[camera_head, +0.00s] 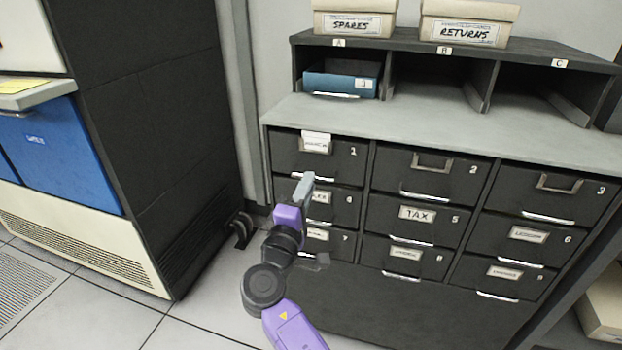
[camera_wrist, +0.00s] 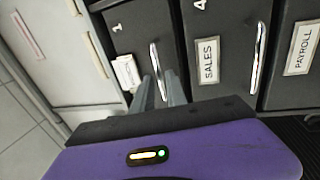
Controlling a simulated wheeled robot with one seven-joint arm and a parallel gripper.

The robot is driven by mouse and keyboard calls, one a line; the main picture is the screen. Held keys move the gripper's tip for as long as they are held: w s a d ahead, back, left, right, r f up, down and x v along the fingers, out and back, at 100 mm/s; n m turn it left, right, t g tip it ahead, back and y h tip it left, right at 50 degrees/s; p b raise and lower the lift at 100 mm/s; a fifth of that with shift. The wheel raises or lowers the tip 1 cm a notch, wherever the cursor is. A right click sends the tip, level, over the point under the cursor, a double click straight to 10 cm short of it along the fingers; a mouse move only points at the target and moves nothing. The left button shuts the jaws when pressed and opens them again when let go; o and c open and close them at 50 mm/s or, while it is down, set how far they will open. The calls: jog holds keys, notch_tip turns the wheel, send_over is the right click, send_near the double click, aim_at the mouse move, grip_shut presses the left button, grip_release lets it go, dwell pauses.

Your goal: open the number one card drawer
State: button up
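The number one drawer (camera_head: 285,152) is the top left dark drawer of the cabinet, with a "1" and a white label. Its front looks flush with the cabinet, so it appears closed. It also shows in the wrist view (camera_wrist: 133,35), with its metal bar handle (camera_wrist: 155,62). My gripper (camera_head: 306,182) is in front of this drawer's lower edge, at the handle. In the wrist view, its two grey fingers (camera_wrist: 159,82) stand apart with the handle's end between them. I cannot tell whether they touch it. In the head view the gripper partly hides the handle.
Drawer 4, labelled SALES (camera_wrist: 208,60), lies directly below. Above are a grey ledge (camera_head: 430,122) and cubbies, one with a blue tray (camera_head: 340,82). A dark machine (camera_head: 150,130) stands left, with floor between.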

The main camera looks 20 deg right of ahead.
jog(key=shift+x, duration=1.65)
grip_shut()
